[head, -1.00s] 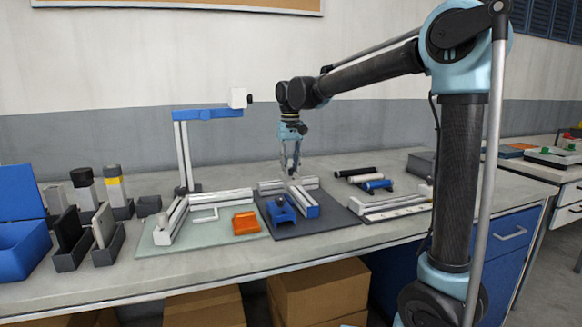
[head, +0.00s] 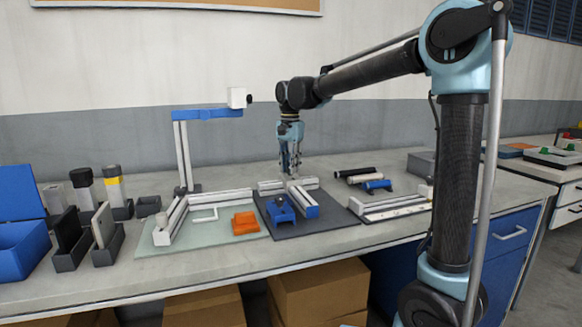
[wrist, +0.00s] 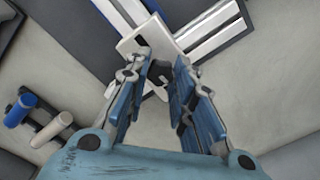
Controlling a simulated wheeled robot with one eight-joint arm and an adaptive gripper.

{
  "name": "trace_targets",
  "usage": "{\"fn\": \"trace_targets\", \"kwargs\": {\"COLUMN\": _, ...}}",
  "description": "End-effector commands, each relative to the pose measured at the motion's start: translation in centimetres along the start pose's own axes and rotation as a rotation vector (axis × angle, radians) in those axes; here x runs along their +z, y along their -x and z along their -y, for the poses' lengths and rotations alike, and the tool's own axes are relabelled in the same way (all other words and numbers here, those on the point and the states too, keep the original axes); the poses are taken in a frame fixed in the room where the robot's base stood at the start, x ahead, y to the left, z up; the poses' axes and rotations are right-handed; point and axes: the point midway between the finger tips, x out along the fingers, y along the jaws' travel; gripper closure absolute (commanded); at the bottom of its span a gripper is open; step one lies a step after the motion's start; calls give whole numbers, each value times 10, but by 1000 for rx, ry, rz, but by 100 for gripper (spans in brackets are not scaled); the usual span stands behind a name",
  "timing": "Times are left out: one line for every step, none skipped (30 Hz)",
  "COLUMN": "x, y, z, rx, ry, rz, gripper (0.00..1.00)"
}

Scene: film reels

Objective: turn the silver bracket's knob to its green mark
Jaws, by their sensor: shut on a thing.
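My gripper (head: 290,168) points down over the back of the dark mat (head: 335,221), at the silver and blue rails. In the wrist view my gripper (wrist: 160,75) has its blue fingers close around a small dark knob (wrist: 159,69), and it is shut on it. The knob sits by a pale silver bracket plate (wrist: 146,40) at the end of the rails. The fingers hide much of the knob. I cannot make out a green mark in either view.
A blue clamp block (head: 281,209) stands on the dark mat. An orange block (head: 245,223) and a white handle lie on the pale green mat (head: 160,246) to the left. A tall stand with a blue arm (head: 207,114) rises behind. Cylinders (head: 355,172) lie to the right.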

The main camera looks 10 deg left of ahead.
Motion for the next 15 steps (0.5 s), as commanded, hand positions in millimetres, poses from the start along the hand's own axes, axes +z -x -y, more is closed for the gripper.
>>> {"fn": "trace_targets", "kwargs": {"x": 0, "y": 0, "z": 0, "rx": 0, "ry": -20, "rz": 0, "gripper": 100}}
{"fn": "trace_targets", "kwargs": {"x": 0, "y": 0, "z": 0, "rx": 0, "ry": -31, "rz": 0, "gripper": 100}}
{"fn": "trace_targets", "kwargs": {"x": 0, "y": 0, "z": 0, "rx": 0, "ry": -45, "rz": 0, "gripper": 100}}
{"fn": "trace_targets", "kwargs": {"x": 0, "y": 0, "z": 0, "rx": 0, "ry": -54, "rz": 0, "gripper": 100}}
{"fn": "trace_targets", "kwargs": {"x": 0, "y": 0, "z": 0, "rx": 0, "ry": -61, "rz": 0, "gripper": 100}}
{"fn": "trace_targets", "kwargs": {"x": 0, "y": 0, "z": 0, "rx": 0, "ry": -71, "rz": 0, "gripper": 100}}
{"fn": "trace_targets", "kwargs": {"x": 0, "y": 0, "z": 0, "rx": 0, "ry": -77, "rz": 0, "gripper": 100}}
{"fn": "trace_targets", "kwargs": {"x": 0, "y": 0, "z": 0, "rx": 1, "ry": -82, "rz": 0, "gripper": 100}}
{"fn": "trace_targets", "kwargs": {"x": 0, "y": 0, "z": 0, "rx": 1, "ry": -87, "rz": 0, "gripper": 100}}
{"fn": "trace_targets", "kwargs": {"x": 0, "y": 0, "z": 0, "rx": 1, "ry": -90, "rz": 0, "gripper": 100}}
{"fn": "trace_targets", "kwargs": {"x": 0, "y": 0, "z": 0, "rx": 1, "ry": -92, "rz": 0, "gripper": 100}}
{"fn": "trace_targets", "kwargs": {"x": 0, "y": 0, "z": 0, "rx": 1, "ry": -95, "rz": 0, "gripper": 100}}
{"fn": "trace_targets", "kwargs": {"x": 0, "y": 0, "z": 0, "rx": 1, "ry": -96, "rz": 0, "gripper": 100}}
{"fn": "trace_targets", "kwargs": {"x": 0, "y": 0, "z": 0, "rx": 1, "ry": -97, "rz": 0, "gripper": 100}}
{"fn": "trace_targets", "kwargs": {"x": 0, "y": 0, "z": 0, "rx": 1, "ry": -98, "rz": 0, "gripper": 100}}
